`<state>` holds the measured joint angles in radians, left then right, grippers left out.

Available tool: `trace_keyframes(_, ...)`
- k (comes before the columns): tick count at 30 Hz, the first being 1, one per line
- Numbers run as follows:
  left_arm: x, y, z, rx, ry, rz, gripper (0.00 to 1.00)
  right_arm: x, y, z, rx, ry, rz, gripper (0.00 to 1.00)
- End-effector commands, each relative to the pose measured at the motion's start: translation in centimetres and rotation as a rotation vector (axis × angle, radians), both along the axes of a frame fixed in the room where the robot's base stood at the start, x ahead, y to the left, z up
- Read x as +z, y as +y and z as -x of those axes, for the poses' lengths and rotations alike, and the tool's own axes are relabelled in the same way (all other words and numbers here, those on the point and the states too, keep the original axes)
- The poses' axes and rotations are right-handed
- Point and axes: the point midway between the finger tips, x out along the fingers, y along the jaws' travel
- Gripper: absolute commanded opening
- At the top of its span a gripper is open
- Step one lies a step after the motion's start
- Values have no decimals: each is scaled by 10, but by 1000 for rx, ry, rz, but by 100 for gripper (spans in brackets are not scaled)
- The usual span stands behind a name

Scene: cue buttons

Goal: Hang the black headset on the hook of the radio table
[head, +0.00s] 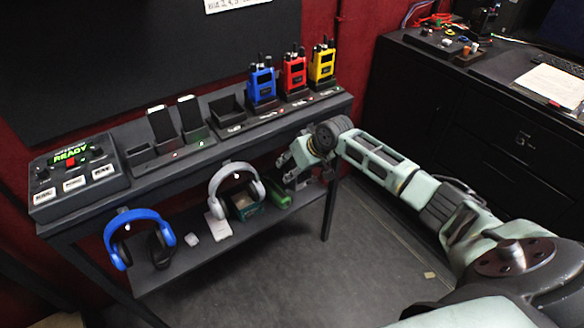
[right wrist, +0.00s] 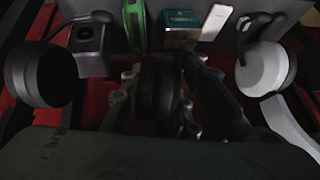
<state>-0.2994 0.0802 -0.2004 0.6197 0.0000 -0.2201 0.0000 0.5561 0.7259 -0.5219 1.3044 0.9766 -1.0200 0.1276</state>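The radio table (head: 190,158) stands at the left in the head view. My right gripper (head: 290,167) is below its front edge near the right end. In the right wrist view, its fingers (right wrist: 160,95) lie close against both sides of a dark rounded part, which looks like part of the black headset (right wrist: 158,88). A black ear cup shows at the left of that view, but how it joins the held part is hidden. The hook by the gripper cannot be made out. My left gripper is out of view.
A blue headset (head: 112,240) and a white headset (head: 214,184) hang along the table front. The white ear cup is close on the right in the wrist view (right wrist: 264,70). The lower shelf (head: 190,262) holds small items. Several radios and a button console (head: 75,175) stand on top.

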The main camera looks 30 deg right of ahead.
Motion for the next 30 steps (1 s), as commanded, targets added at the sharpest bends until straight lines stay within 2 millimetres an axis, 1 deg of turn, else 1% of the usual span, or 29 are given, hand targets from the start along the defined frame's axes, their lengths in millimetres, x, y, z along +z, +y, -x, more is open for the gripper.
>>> trace_keyframes(1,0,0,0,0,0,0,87,1,0,0,0,-1,0,36)
trace_keyframes(6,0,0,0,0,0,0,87,0,0,0,0,0,0,49)
trace_keyframes(14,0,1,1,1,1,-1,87,-1,0,1,0,2,0,49)
trace_keyframes(17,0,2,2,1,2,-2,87,3,-1,2,0,1,0,49)
trace_keyframes(20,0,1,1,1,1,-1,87,12,-4,7,0,0,1,49)
trace_keyframes(23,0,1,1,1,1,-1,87,27,-7,16,2,-1,3,49)
trace_keyframes(30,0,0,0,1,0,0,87,71,-18,42,0,-1,4,49)
